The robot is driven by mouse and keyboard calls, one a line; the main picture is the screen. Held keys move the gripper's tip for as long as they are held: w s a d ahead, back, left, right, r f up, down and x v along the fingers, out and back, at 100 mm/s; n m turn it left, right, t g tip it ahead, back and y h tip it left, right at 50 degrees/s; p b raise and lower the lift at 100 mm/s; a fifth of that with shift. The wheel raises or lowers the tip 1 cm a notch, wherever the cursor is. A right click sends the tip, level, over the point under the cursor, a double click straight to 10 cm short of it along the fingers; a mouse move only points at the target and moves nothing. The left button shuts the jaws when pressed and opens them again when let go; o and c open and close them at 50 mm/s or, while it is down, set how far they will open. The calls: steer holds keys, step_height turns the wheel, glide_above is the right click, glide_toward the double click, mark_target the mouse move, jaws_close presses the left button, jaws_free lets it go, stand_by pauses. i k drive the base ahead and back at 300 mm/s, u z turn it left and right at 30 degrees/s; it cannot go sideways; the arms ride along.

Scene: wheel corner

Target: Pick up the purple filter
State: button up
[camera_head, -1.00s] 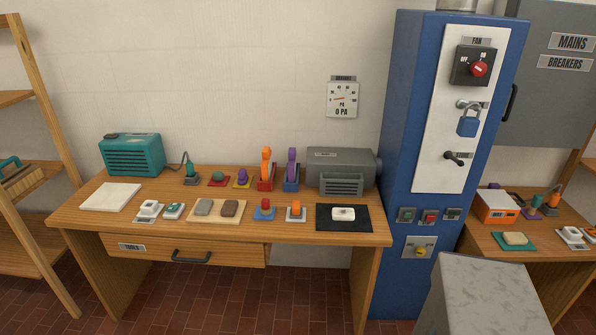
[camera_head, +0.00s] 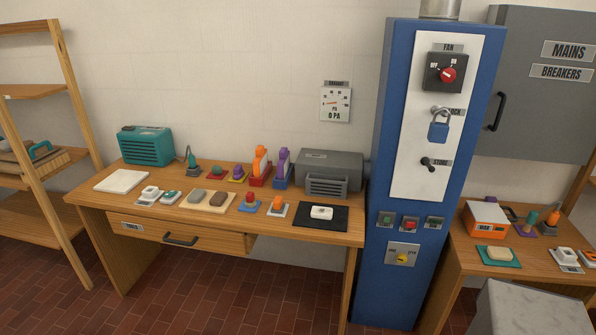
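Two purple things stand on the left wooden table, and I cannot tell from here which is the filter. One is a tall purple piece (camera_head: 284,158) upright in a blue holder, next to a similar orange piece (camera_head: 261,158) in a red holder. The other is a small purple piece (camera_head: 239,172) on a yellow base, left of the red holder. Both are small in the picture. My gripper is not in view.
The left table (camera_head: 120,207) also bears a teal box (camera_head: 146,147), a white pad (camera_head: 121,181), a grey machine (camera_head: 331,170) and several small parts. A tall blue cabinet (camera_head: 392,272) stands right of it. A grey block (camera_head: 520,318) is at bottom right. Brick floor lies open in front.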

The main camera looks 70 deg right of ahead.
mark_target(283, 165)
steer(key=k, duration=0.65)
steer(key=z, duration=0.85)
steer(key=i, duration=0.4)
steer(key=u, duration=0.2)
